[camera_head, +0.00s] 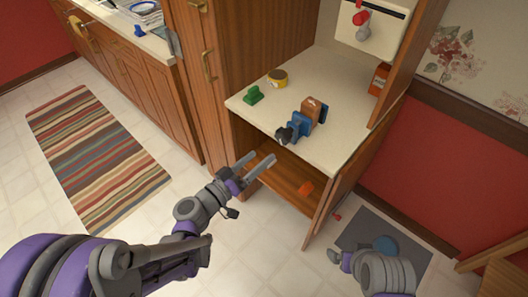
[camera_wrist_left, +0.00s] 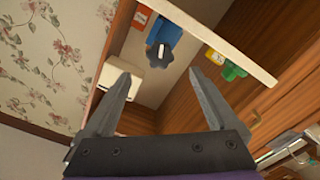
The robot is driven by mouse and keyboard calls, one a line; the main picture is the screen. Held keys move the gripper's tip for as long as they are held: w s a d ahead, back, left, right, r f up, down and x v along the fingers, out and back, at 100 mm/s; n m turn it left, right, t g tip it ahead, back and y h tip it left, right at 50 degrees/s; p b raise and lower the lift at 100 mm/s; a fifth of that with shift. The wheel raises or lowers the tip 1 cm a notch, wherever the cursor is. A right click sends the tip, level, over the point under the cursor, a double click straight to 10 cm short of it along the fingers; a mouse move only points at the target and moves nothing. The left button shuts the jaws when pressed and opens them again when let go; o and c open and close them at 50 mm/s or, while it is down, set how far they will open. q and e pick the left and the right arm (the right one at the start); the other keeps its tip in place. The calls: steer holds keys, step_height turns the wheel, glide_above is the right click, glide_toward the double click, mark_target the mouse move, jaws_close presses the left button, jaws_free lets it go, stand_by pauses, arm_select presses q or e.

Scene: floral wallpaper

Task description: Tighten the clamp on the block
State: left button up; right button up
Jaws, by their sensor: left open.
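A blue clamp (camera_head: 299,122) with a dark knob (camera_head: 285,134) at its near end sits on the pale cabinet top. A brown wooden block (camera_head: 313,107) is between its blue jaws; I cannot tell how tightly. In the left wrist view the clamp (camera_wrist_left: 165,32) and its dark knob (camera_wrist_left: 158,56) show between my fingers, farther off; the block is not clear there. My left gripper (camera_head: 264,157) is open and empty, in front of the cabinet, apart from the knob and nearer the camera.
A green object (camera_head: 253,95) and a yellow round object (camera_head: 278,78) stand left of the clamp. An orange container (camera_head: 380,78) is at the right. A wooden lower shelf (camera_head: 283,180) holds an orange item (camera_head: 305,188). The cabinet top's front edge (camera_head: 270,133) lies near the knob.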

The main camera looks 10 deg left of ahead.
mark_target(280, 140)
arm_select(q)
steer(key=w+d+n+b, duration=0.1)
steer(key=w+d+n, duration=0.1)
steer(key=n, duration=0.8)
steer(key=w+d+n+b, duration=0.1)
steer(key=w+n, duration=0.3)
steer(key=n, duration=0.6)
steer(key=w+d+n+b, duration=0.1)
steer(key=w+d+n, duration=0.2)
steer(key=n, duration=0.8)
steer(key=shift+d, duration=0.25)
steer(key=c, duration=1.4)
steer(key=shift+o, duration=0.2)
steer(key=shift+m, duration=0.4)
